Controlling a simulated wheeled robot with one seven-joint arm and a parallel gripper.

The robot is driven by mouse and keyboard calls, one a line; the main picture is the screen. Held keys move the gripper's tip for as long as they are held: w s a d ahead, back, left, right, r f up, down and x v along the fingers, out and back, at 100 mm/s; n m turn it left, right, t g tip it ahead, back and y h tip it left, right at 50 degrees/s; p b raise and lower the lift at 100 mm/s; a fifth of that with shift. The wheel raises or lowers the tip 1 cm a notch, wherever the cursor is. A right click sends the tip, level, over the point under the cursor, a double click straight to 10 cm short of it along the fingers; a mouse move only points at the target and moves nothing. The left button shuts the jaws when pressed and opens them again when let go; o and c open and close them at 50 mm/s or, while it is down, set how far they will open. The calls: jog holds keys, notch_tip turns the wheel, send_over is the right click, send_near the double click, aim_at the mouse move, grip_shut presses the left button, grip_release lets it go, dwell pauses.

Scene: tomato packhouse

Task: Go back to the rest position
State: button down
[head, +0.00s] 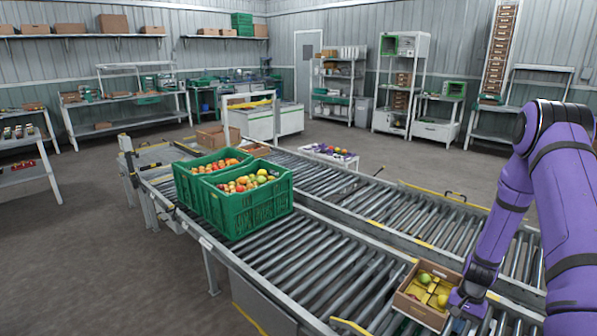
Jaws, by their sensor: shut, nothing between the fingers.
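My purple arm comes in from the right in the head view. My gripper (462,304) points down at the lower right, beside the right side of a small cardboard box (418,309). Its fingertips are small and partly hidden, but no object shows in them. The box stands on the near roller conveyor (335,262) and holds a green tomato and several yellow pieces. I cannot tell whether the gripper touches the box.
Two green crates (246,212) full of mixed tomatoes stand on the conveyor at the left. A second roller conveyor (400,212) runs behind. Shelves and benches line the far walls. Bare floor (90,260) lies open at the left.

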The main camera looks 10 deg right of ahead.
jog(key=a+r+n+t+h, duration=0.1)
jog(key=a+r, duration=0.2)
jog(key=r, duration=0.8)
jog(key=w+a+r+n+t, duration=0.15)
jog(key=a+r, duration=0.25)
jog(key=r, duration=0.7)
jog(key=a+r+n+t+h, duration=0.1)
jog(key=a+r+n, duration=0.15)
jog(key=r, duration=0.85)
jog(key=s+a+r+n+t, duration=0.1)
jog(key=s+a+r, duration=0.3)
jog(key=r, duration=0.2)
jog(key=s+a+r+n+t, duration=0.1)
jog(key=s+a+r, duration=0.2)
jog(key=s+r, duration=0.25)
jog(key=s+a+r+n+t, duration=0.1)
jog(key=s+a+r, duration=0.1)
jog(key=s, duration=0.4)
jog(key=s+a+r+n, duration=0.1)
jog(key=s+a+r, duration=0.1)
jog(key=s+r, duration=0.3)
jog(key=shift+s+a+t, duration=0.3)
jog(key=shift+s+t, duration=0.05)
jog(key=shift+s, duration=0.8)
jog(key=shift+w, duration=0.1)
